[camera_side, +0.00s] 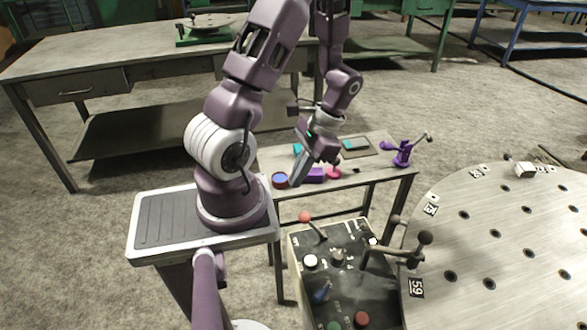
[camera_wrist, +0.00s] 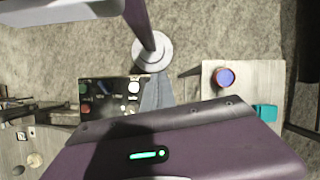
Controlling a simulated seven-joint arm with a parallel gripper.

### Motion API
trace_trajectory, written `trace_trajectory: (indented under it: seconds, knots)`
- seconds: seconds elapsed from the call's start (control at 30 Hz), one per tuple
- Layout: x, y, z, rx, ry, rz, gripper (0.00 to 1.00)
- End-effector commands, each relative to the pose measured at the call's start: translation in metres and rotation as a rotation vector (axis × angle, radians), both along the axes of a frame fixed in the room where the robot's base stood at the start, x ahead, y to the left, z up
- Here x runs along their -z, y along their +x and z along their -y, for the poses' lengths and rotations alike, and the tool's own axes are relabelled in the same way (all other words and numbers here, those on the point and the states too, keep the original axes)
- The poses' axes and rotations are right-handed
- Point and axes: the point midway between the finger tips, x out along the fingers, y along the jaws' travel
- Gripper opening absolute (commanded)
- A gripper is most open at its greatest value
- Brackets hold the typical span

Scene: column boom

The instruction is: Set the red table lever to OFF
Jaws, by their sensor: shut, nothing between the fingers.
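The red-knobbed lever (camera_side: 305,216) stands at the back left of the dark control box. Its thin stalk runs from the panel up to the red ball, leaning toward the back left. The small labels by it are too small to read. My gripper (camera_side: 297,181) is shut and empty, pointing down above and behind the lever, apart from it. In the wrist view the grey fingers (camera_wrist: 156,98) show beside the control box (camera_wrist: 112,92); I cannot make out the red lever there.
The control box also carries a white button (camera_side: 310,261), a blue-handled switch (camera_side: 322,293), a red button (camera_side: 361,319) and a black-knobbed lever (camera_side: 425,238). A small bench behind holds a blue-topped round container (camera_side: 280,181) and a purple clamp (camera_side: 403,153). A round perforated table (camera_side: 520,215) stands right.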

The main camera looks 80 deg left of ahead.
Motion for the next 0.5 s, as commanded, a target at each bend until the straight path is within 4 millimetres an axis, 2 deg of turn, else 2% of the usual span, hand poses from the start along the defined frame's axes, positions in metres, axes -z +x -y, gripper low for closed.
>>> trace_trajectory:
  seconds: [0.1,0.2,0.5]
  knots:
    - [-0.015,-0.010,-0.001,-0.001,0.001,0.003,0.00]
    - [-0.022,-0.015,-0.001,-0.001,0.001,0.004,0.00]
    - [-0.024,-0.017,-0.001,0.001,0.000,0.003,0.00]
